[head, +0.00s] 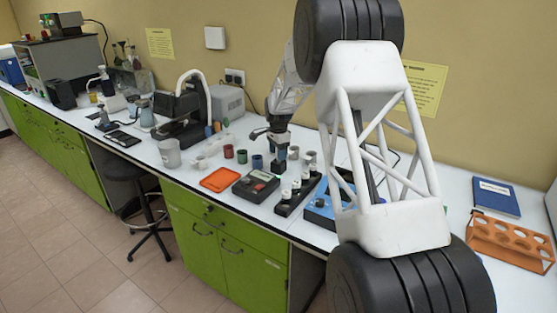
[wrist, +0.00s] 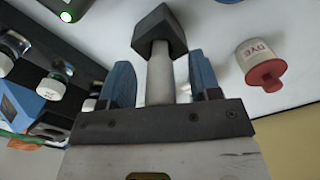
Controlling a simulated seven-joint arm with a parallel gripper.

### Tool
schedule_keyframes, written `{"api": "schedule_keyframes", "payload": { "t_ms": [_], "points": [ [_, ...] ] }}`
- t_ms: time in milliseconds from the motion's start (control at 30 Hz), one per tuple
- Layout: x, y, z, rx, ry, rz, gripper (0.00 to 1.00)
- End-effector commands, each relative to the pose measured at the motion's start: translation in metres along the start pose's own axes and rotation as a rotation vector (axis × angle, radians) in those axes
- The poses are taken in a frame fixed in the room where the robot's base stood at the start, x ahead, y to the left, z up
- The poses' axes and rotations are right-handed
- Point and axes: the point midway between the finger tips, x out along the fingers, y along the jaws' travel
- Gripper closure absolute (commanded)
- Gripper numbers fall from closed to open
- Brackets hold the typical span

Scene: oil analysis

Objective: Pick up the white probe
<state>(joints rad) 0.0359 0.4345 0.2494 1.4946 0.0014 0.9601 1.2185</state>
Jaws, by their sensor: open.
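The white probe (wrist: 160,75) shows in the wrist view as a pale cylinder with a dark block (wrist: 160,32) at its far end. My gripper (wrist: 162,80) is open, with one blue finger on each side of the probe. Gaps show between the fingers and the probe, so it is not clamped. In the head view my gripper (head: 280,151) is low over the bench, behind the black vial rack. A dark block (head: 280,166) shows just below it; the white shaft cannot be made out there.
A white DYE bottle with a red cap (wrist: 260,66) is close on the right in the wrist view. The vial rack (head: 297,194), a dark meter (head: 256,186), an orange tray (head: 221,180) and small coloured cups (head: 241,156) surround the gripper. Free room is tight.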

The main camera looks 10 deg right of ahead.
Motion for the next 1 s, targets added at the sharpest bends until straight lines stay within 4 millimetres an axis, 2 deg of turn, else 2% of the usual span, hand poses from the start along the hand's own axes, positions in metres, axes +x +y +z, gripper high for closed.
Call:
{"api": "schedule_keyframes", "payload": {
  "t_ms": [167, 200, 533, 833, 1000],
  "points": [
    [0.0, 0.0, 0.0, 0.0, 0.0, 0.0, 0.43],
    [0.0, 0.0, 0.0, 0.0, 0.0, 0.0, 0.46],
    [0.0, 0.0, 0.0, 0.0, 0.0, 0.0, 0.96],
    [-0.002, 0.0, 0.0, 0.0, 0.0, -0.001, 0.96],
    [-0.012, -0.001, 0.0, 0.0, 0.001, -0.002, 0.96]
  ]
}}
